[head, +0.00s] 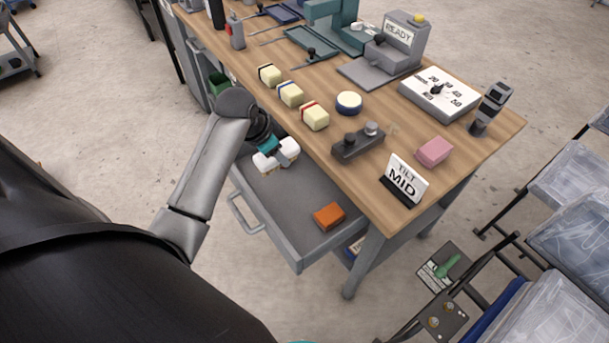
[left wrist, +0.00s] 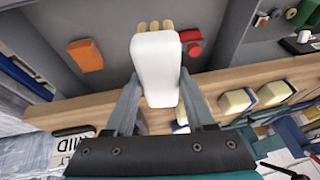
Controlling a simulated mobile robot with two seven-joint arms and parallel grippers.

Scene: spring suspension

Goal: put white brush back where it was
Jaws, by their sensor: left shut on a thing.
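The white brush (left wrist: 156,62) is between the fingers of my left gripper (left wrist: 157,98) in the left wrist view, with tan bristles (left wrist: 154,25) at its far end. In the head view my left gripper (head: 279,150) is over the open grey drawer (head: 296,188), near its back left end, and the white brush (head: 265,161) shows under it. I cannot tell whether the brush touches the drawer floor. My right gripper is not in view.
An orange block (head: 328,216) lies in the drawer's front right part. A red object (left wrist: 190,40) lies beside the brush in the left wrist view. The wooden bench top (head: 330,170) overhangs the drawer's right side, with several cream blocks (head: 291,96) near its edge. The drawer's middle is clear.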

